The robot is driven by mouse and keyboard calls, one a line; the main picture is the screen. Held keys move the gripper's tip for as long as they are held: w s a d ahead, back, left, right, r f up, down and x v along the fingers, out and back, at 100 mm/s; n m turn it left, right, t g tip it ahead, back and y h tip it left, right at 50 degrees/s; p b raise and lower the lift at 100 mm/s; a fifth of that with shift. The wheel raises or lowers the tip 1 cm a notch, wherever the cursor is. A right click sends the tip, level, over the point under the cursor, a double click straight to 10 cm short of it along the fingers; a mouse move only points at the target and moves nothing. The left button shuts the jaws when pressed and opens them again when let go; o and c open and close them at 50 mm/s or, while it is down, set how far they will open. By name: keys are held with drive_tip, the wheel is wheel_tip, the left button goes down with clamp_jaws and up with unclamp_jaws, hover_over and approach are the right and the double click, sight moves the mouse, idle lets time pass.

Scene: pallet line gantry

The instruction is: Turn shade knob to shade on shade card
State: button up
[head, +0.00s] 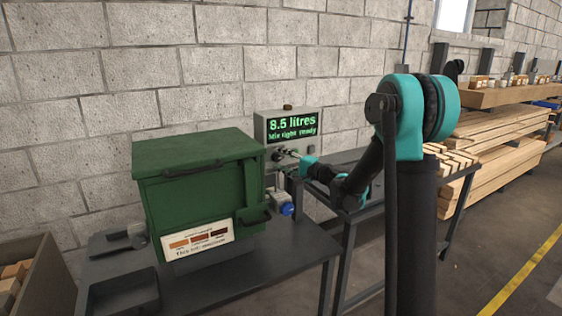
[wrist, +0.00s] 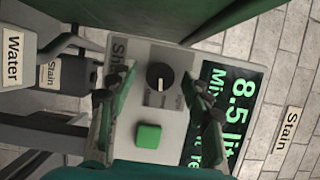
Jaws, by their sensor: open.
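The shade knob (wrist: 160,76) is round and black, on a grey control box (wrist: 143,56) with partly hidden lettering starting "Sh". Its pale pointer mark faces the bottom of the wrist view; the small labels around it are too blurred to read. My gripper (wrist: 161,84) is open, with one finger on each side of the knob; I cannot tell whether they touch it. In the head view my gripper (head: 289,154) is at the box front. The shade card (head: 197,239), with three brown swatches and a "This lift" line too small to read surely, is on the green cabinet's front.
A green button (wrist: 148,136) sits beside the knob, between my fingers. The display (head: 292,127) reads 8.5 litres. The green cabinet (head: 197,165) stands close left of the box. Water (wrist: 13,58) and Stain (wrist: 49,74) labelled parts are at the wrist view's left.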

drive_tip(key=v, duration=1.2)
drive_tip(key=shift+f, duration=0.15)
drive_tip(key=shift+s, duration=0.1)
drive_tip(key=s+d+f+n+g+h, duration=0.25)
drive_tip(key=s+d+f+h, duration=0.2)
drive_tip(key=s+f, duration=0.55)
drive_tip(key=s+d+f+n+g+h, duration=0.3)
drive_tip(key=s+f+h, duration=0.35)
drive_tip(key=s, duration=0.65)
drive_tip(key=s+d+f+n+h, duration=0.1)
drive_tip(key=s+d+f+h, duration=0.3)
drive_tip(key=s+d, duration=0.4)
drive_tip(key=d, duration=0.3)
drive_tip(key=shift+s+f, duration=0.25)
drive_tip(key=shift+f, duration=0.15)
drive_tip(key=shift+n, duration=0.25)
